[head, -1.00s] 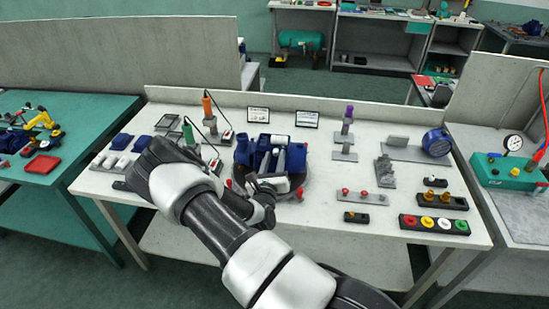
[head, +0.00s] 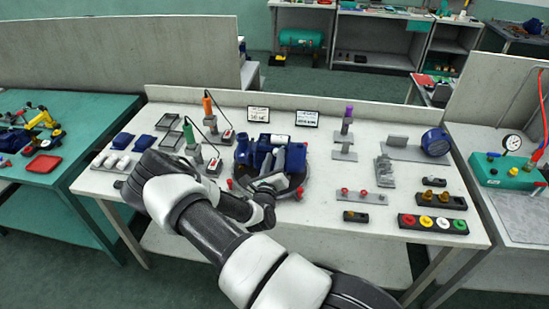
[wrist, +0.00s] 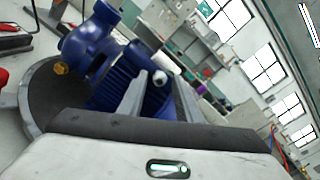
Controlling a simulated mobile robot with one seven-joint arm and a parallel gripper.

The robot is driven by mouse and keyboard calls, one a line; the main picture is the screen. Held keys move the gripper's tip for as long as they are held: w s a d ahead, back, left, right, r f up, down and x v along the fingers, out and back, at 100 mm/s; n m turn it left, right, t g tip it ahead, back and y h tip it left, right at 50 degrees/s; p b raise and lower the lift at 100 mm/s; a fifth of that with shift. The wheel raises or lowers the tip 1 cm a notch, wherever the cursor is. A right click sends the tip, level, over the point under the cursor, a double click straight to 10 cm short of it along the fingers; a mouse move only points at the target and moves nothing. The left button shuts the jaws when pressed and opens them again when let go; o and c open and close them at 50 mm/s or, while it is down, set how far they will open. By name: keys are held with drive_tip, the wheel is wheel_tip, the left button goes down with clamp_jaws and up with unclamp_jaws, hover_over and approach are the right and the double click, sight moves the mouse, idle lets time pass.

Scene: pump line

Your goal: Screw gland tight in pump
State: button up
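The blue pump (head: 243,150) stands on a round dark fixture with red knobs at the middle of the bench. It also shows in the wrist view (wrist: 115,80), with its flanged end at the upper left. A small brass hex piece (wrist: 61,68), perhaps the gland, shows on the pump's near side, left of my fingers. My gripper (wrist: 161,75) is at the pump with its two grey fingers apart. The ribbed blue body and a pale round end (wrist: 160,76) show between or behind them. I see nothing clamped.
Green and orange-handled tools (head: 189,134) stand left of the pump. A plate with red knobs (head: 358,195), a black holder with brass pieces (head: 446,202) and a tray of coloured rings (head: 433,223) lie to the right.

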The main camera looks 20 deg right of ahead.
drive_tip(key=shift+c, duration=0.4)
clamp_jaws()
drive_tip(key=shift+r+m+p, duration=0.15)
drive_tip(key=shift+m+p, duration=0.45)
drive_tip(key=shift+m, duration=0.3)
drive_tip(key=shift+f+m, duration=0.2)
drive_tip(key=shift+m, duration=0.6)
drive_tip(key=shift+r+m+p, duration=0.15)
drive_tip(key=shift+m+p, duration=0.4)
drive_tip(key=shift+m, duration=1.15)
